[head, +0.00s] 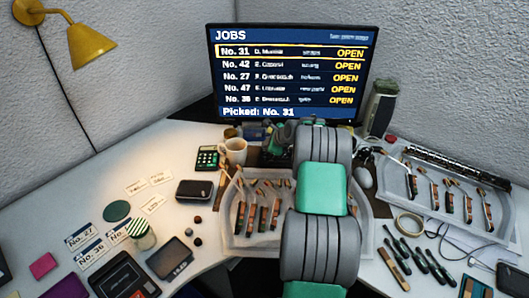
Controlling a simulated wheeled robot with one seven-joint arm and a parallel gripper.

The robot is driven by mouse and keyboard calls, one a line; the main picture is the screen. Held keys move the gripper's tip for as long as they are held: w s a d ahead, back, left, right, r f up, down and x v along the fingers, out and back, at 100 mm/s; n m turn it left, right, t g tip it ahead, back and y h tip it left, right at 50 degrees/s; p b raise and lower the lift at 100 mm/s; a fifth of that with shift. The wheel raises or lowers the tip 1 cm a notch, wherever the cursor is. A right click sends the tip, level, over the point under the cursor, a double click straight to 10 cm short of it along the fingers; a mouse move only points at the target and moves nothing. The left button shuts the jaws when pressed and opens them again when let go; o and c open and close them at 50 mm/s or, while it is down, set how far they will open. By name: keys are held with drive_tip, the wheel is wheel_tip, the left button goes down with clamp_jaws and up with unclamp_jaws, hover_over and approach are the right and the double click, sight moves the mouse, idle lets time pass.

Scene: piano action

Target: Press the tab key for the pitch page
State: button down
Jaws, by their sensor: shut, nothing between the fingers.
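The monitor (292,72) at the back shows a page headed JOBS, with the No. 31 row outlined in yellow, several rows marked OPEN, and "Picked: No. 31" at the bottom. Small text at its top right is too blurred to read. A dark keyboard (270,159) lies below the monitor, mostly hidden behind my arm. Its single keys, the tab key included, cannot be made out. My gripper (277,146) is at the far end of my arm, over the keyboard area, partly hidden by my arm links. It is shut and empty. I cannot tell whether it touches a key.
A white mug (233,150) and a calculator (208,157) stand left of the keyboard; a mouse (364,177) lies right. A tray (233,241) of hammer parts is in front. A speaker (380,108) stands beside the monitor. Another tray (398,184) is at right.

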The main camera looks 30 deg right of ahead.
drive_tip(key=shift+f, duration=0.15)
idle(0.7)
drive_tip(key=shift+f, duration=0.25)
drive_tip(key=shift+f+b, duration=0.35)
idle(0.4)
drive_tip(key=shift+r, duration=0.1)
drive_tip(key=shift+r+p, duration=0.5)
drive_tip(key=shift+r, duration=0.15)
drive_tip(key=shift+r+p, duration=1.65)
drive_tip(key=shift+r, duration=0.9)
